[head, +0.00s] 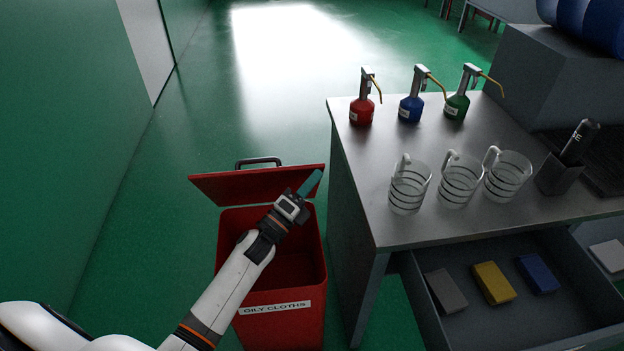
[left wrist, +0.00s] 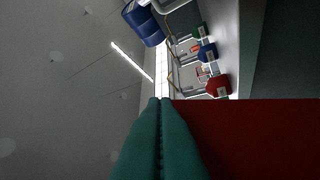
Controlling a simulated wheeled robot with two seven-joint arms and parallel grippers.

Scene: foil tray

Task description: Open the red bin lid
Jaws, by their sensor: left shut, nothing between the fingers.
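The red bin (head: 290,330) stands on the floor left of the counter, with an "OILY CLOTHS" label on its front. Its red lid (head: 235,187) is raised and tilted up at the back, and the bin's mouth shows open. My left gripper (head: 312,182) is shut and empty, its teal fingers at the right part of the lid. In the left wrist view the shut fingers (left wrist: 158,105) are beside the red lid (left wrist: 250,135), which fills the lower right. I cannot tell whether they touch it. My right gripper is not in view.
The counter (head: 400,135) right of the bin holds red, blue and green pump bottles (head: 411,105) and several glass mugs (head: 409,188). Its open drawer (head: 510,318) holds grey, yellow and blue blocks. A green wall (head: 60,130) stands at left; the floor behind the bin is clear.

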